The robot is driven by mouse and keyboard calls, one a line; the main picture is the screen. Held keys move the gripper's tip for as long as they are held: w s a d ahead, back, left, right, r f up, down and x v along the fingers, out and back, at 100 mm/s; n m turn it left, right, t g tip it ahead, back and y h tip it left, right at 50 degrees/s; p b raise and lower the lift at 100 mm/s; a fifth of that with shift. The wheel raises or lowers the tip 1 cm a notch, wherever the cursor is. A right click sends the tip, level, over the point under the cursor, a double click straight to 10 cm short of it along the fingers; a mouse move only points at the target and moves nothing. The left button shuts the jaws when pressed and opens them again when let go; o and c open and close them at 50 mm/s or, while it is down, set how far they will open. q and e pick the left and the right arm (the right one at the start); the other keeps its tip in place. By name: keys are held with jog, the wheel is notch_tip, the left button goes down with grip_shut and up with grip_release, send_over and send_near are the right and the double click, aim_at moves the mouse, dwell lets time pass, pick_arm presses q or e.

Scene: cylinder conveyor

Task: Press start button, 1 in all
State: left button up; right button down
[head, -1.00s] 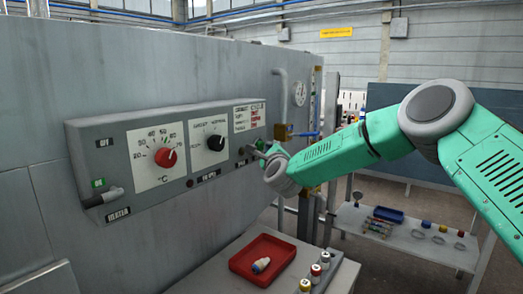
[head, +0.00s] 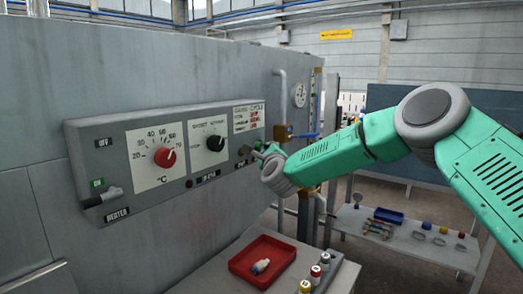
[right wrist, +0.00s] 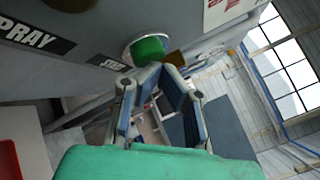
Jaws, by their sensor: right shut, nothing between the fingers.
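The start button is a green button (right wrist: 147,48) in a pale ring on the grey control panel (head: 226,172). In the right wrist view a label partly reading START (right wrist: 108,62) is beside it. In the head view the button shows only as a small bit of green near the panel's right end, largely blocked by my gripper. My right gripper (head: 257,153) is shut and empty, its tips close to the button. It also shows in the right wrist view (right wrist: 156,72), just below the button; whether it touches cannot be told. My left gripper is not in view.
The panel also has a red knob (head: 165,157), a black knob (head: 215,143) and a lever switch (head: 102,197). A red tray (head: 240,273) stands on the table below. Pipes with a blue-handled valve (head: 303,135) rise to the right of the panel.

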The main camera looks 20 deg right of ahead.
jog(key=shift+w+a, duration=0.1)
jog(key=shift+w, duration=0.05)
dwell(0.5)
jog(key=shift+s+d+b, duration=0.45)
jog(key=shift+s, duration=0.35)
jog(key=s+d, duration=0.1)
jog(key=s+b, duration=0.1)
jog(key=s, duration=0.1)
jog(key=s+d, duration=0.1)
jog(key=shift+s+d, duration=0.15)
jog(key=shift+d, duration=0.15)
dwell(0.6)
